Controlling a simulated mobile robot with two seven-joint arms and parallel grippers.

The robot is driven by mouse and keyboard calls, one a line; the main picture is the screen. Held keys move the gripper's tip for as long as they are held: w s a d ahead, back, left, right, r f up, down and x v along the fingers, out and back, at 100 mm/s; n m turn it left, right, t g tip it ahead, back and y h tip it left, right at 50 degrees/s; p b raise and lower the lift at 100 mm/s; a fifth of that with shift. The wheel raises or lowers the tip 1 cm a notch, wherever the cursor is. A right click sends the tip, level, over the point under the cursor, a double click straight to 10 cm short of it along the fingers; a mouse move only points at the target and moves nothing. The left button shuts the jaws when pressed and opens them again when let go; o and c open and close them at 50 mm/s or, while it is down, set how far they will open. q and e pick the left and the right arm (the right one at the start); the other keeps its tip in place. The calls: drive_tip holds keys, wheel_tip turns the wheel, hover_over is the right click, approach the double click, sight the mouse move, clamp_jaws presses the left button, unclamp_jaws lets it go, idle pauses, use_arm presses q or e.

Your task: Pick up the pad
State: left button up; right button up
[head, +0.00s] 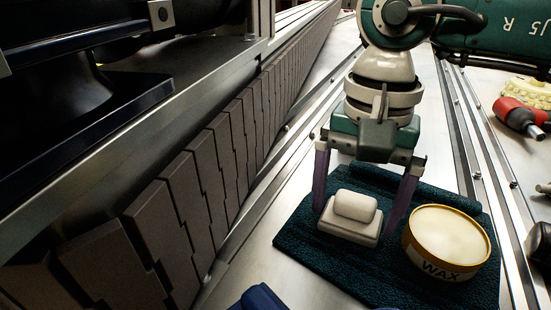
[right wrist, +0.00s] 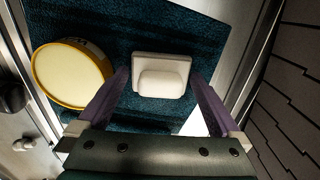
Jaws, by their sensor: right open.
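The white pad (head: 350,217), a flat block with a rounded grip on top, lies on a dark teal towel (head: 300,245). In the right wrist view the pad (right wrist: 160,72) sits between the fingertips. My right gripper (head: 356,212) points down over the pad, its two purple fingers open on either side of it. A gap shows beside each finger in the right wrist view, so the fingers do not appear to touch the pad. My left gripper is not in view.
A round yellow wax tin (head: 446,241) stands on the towel, close to the right-hand finger. A red tool (head: 520,117) lies farther right beyond the metal rails. The slatted conveyor side (head: 185,205) runs along the left. A blue object (head: 262,298) shows at the bottom edge.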

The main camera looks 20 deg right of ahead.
sight(357, 197)
drive_tip(key=shift+c, duration=0.8)
drive_tip(key=c, duration=0.8)
drive_tip(key=shift+c, duration=0.2)
drive_tip(key=shift+r, duration=0.15)
wheel_tip(357, 197, up, 20)
drive_tip(key=p, duration=0.3)
drive_tip(key=o, duration=0.9)
drive_tip(key=shift+c, duration=0.2)
drive_tip(key=c, duration=0.7)
